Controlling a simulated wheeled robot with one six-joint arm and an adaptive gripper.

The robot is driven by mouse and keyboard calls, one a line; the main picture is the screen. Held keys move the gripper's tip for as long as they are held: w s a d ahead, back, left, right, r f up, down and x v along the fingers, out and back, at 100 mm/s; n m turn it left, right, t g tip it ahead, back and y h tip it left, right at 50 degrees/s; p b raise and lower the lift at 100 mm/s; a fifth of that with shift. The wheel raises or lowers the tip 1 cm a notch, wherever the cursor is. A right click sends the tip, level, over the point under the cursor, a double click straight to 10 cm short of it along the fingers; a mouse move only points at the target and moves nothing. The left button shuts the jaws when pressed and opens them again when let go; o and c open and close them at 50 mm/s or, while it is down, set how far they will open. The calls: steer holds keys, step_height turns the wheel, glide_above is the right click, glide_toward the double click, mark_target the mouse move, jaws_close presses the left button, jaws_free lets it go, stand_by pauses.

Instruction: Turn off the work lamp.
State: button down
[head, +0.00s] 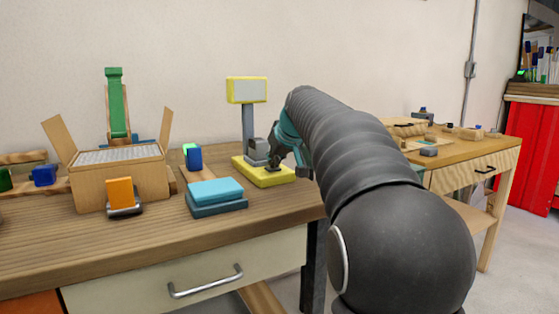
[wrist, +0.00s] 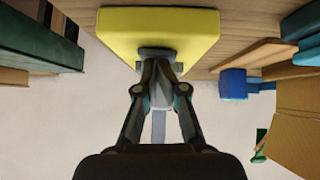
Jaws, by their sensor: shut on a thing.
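The work lamp has a yellow base (head: 262,176), a grey post (head: 248,120) and a yellow-framed head with a pale panel (head: 247,90). It stands upright near the back of the wooden bench. My gripper (head: 284,160) is low over the right side of the base. In the wrist view, my gripper (wrist: 160,70) has its fingertips closed together on a small grey switch piece (wrist: 157,52) on the yellow base (wrist: 125,28). The fingers hide part of this piece. I cannot tell its setting.
A blue block stack (head: 215,192) lies just left of the lamp's base. A blue and green item (head: 193,157) stands behind it. A wooden box (head: 120,180) and an orange block (head: 120,193) are further left. A second bench (head: 470,155) stands to the right.

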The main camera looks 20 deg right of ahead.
steer(key=shift+a+f, duration=0.15)
steer(key=shift+a, duration=0.05)
steer(key=r+p, duration=0.1)
steer(key=r, duration=0.1)
steer(key=r+p, duration=0.1)
steer(key=r, duration=0.1)
steer(key=shift+a+r+p, duration=0.2)
steer(key=shift+r+p, duration=0.1)
steer(key=shift+r, duration=0.05)
steer(key=v, duration=0.9)
steer(key=shift+s, duration=0.4)
steer(key=shift+b, duration=0.6)
steer(key=shift+w+d+r+h+b, duration=0.15)
steer(key=shift+d+h+b, duration=0.25)
steer(key=shift+b, duration=1.25)
